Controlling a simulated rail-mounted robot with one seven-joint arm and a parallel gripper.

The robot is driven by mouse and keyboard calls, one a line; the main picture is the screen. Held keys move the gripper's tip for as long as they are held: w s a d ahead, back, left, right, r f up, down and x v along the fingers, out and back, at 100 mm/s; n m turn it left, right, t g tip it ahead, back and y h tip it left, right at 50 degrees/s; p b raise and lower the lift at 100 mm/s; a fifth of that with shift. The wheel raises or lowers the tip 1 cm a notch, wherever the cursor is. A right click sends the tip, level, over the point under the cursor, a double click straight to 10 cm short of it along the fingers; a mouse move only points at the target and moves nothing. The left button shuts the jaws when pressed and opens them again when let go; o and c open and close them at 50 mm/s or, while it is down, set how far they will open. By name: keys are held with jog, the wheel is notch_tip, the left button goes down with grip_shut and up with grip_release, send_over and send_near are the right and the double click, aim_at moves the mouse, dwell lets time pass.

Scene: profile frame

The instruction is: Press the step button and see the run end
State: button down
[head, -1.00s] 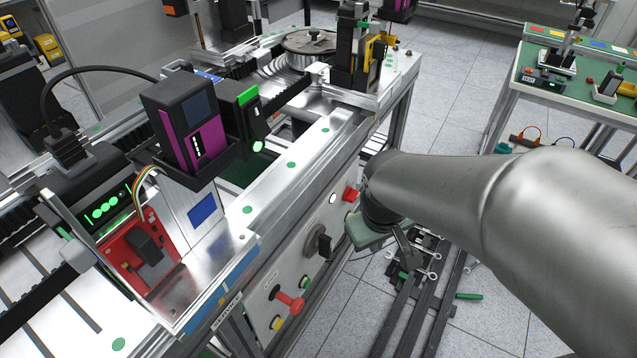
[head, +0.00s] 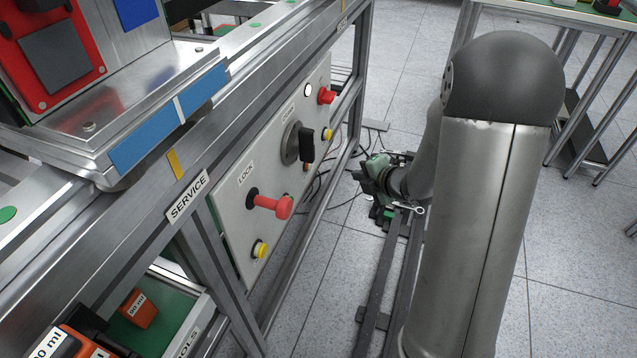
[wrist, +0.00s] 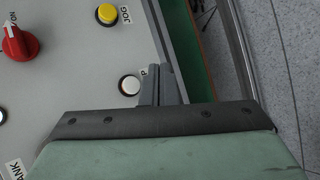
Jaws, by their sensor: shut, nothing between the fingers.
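A white round button (wrist: 129,85) in a dark ring shows on the grey panel (wrist: 75,70) in the wrist view. Its label is mostly covered by my fingers; only a "P" shows. My gripper (wrist: 160,82) is shut and empty, its tips just right of the white button and overlapping the label in the picture. Whether the fingers touch the panel I cannot tell. In the head view my gripper (head: 364,174) is low, right of the panel (head: 232,212). I cannot pick out the white button by the "P" label in the head view.
A yellow JOG button (wrist: 106,14) and a red knob (wrist: 15,42) are near the white button. The head view shows a black rotary handle (head: 306,145), a red LOCK knob (head: 270,203) and a lit white lamp (head: 308,90). Dark rails (head: 385,285) lie below my arm.

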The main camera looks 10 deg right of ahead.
jog(key=shift+f+n, duration=0.3)
jog(key=w+a+b, duration=0.1)
jog(key=w+a, duration=0.3)
jog(key=a, duration=0.4)
dwell(0.4)
jog(key=shift+w+b, duration=0.15)
jog(key=shift+b, duration=0.15)
dwell(1.6)
jog(key=shift+w+a, duration=0.15)
jog(key=shift+a, duration=0.1)
